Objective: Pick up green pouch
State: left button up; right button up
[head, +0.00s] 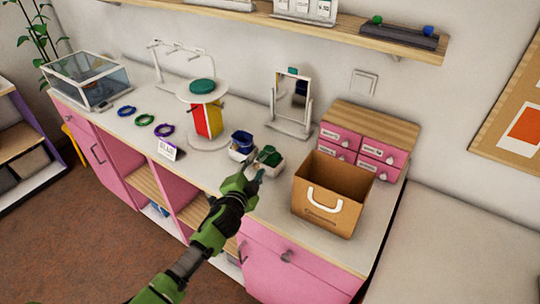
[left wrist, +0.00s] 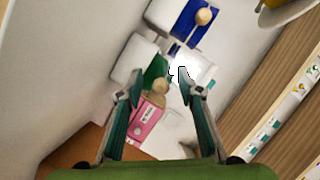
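The green pouch (head: 270,156) sits in a small white holder on the white countertop, just beyond my left gripper. In the left wrist view the green pouch (left wrist: 154,70) shows near the fingertips, with a round wooden knob by its lower edge. My left gripper (head: 257,172) reaches in from the front and partly covers the holder. In the left wrist view its fingers (left wrist: 163,90) are apart with nothing clearly held between them. Whether they touch the pouch cannot be told. My right gripper is not in view.
A blue pouch (head: 242,141) in a similar holder stands just left. A brown box with a white handle (head: 325,205) and pink drawers (head: 376,151) stand right. A mirror (head: 291,103) stands behind. A round-topped stand (head: 203,99) and several rings (head: 145,120) are left.

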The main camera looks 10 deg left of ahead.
pick_arm(q)
jog(key=shift+c, duration=0.4)
grip_shut()
